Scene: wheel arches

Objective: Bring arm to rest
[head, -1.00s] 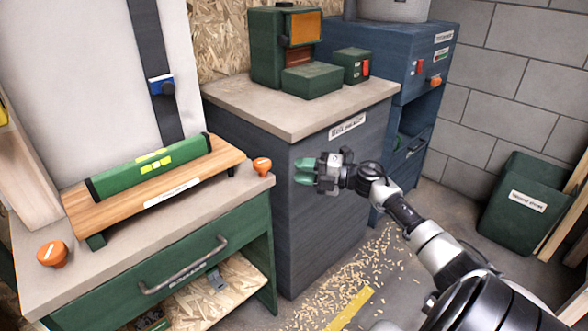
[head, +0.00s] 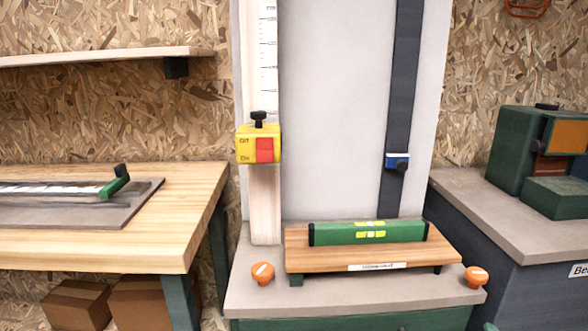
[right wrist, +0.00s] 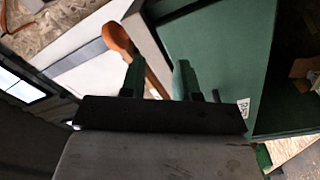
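My right gripper (right wrist: 158,68) shows in the right wrist view with its two green fingers apart and nothing held between them. An orange knob (right wrist: 117,38) appears beyond its left finger, and a green panel (right wrist: 215,55) fills the view behind its right finger. I cannot tell how far the fingers are from either. My left gripper is in neither view.
A bench (head: 240,293) carries a green level (head: 345,234) on a wooden board (head: 300,258), with orange knobs (head: 262,273) (head: 476,277) either side. A yellow switch box (head: 245,150) sits on an upright. A wooden table (head: 190,190) stands left, a grey-topped cabinet (head: 460,200) right.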

